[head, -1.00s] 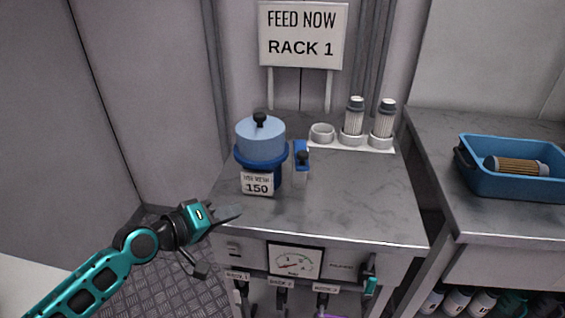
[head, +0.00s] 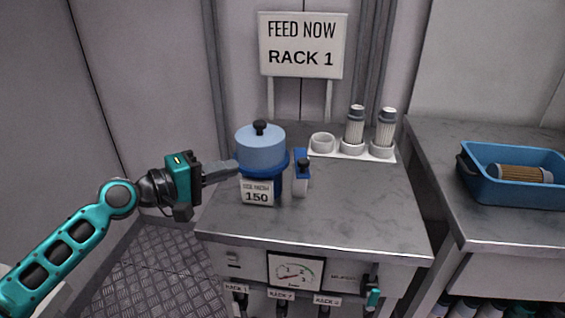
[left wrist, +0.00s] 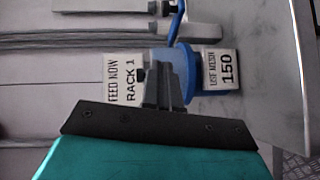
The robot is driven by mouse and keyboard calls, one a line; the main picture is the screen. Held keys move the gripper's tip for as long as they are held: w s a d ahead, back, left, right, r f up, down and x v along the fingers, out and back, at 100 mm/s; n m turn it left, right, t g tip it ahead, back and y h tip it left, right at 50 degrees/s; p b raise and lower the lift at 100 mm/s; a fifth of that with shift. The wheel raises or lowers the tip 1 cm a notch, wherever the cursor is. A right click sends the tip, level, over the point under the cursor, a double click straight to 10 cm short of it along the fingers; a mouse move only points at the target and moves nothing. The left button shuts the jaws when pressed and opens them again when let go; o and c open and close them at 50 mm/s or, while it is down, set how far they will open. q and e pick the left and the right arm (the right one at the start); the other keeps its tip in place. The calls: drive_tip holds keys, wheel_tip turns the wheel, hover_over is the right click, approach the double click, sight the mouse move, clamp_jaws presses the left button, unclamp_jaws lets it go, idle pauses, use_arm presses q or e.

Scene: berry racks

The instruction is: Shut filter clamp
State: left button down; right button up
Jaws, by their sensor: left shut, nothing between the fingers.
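The filter housing (head: 261,150) stands on the steel counter, with a light blue lid, a black knob on top and a darker blue collar. A card reading 150 (head: 257,192) is on its front. To its right is a small blue and pale part with a black knob, which looks like the clamp (head: 302,172); its exact position is unclear. My left gripper (head: 236,166) is shut and empty, its fingertips close to the housing's left side; I cannot tell if they touch. In the left wrist view, the fingers (left wrist: 163,82) partly cover the housing (left wrist: 182,62). My right gripper is out of view.
A white holder (head: 323,143) with two upright filters (head: 355,125) stands behind, at the right. A blue tray (head: 512,195) with a brown filter lies on the right counter. A gauge (head: 295,271) and labelled valves are on the front below. The counter's front right is clear.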

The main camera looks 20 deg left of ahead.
use_arm(q)
drive_tip(key=s+d+p+x, duration=0.1)
drive_tip(key=d+p+x, duration=0.1)
drive_tip(key=x, duration=1)
drive_tip(key=shift+d+f, duration=0.15)
drive_tip(key=shift+d, duration=0.15)
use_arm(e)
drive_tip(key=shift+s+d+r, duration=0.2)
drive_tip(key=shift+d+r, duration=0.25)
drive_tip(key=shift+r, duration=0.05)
use_arm(q)
drive_tip(key=shift+s, duration=0.1)
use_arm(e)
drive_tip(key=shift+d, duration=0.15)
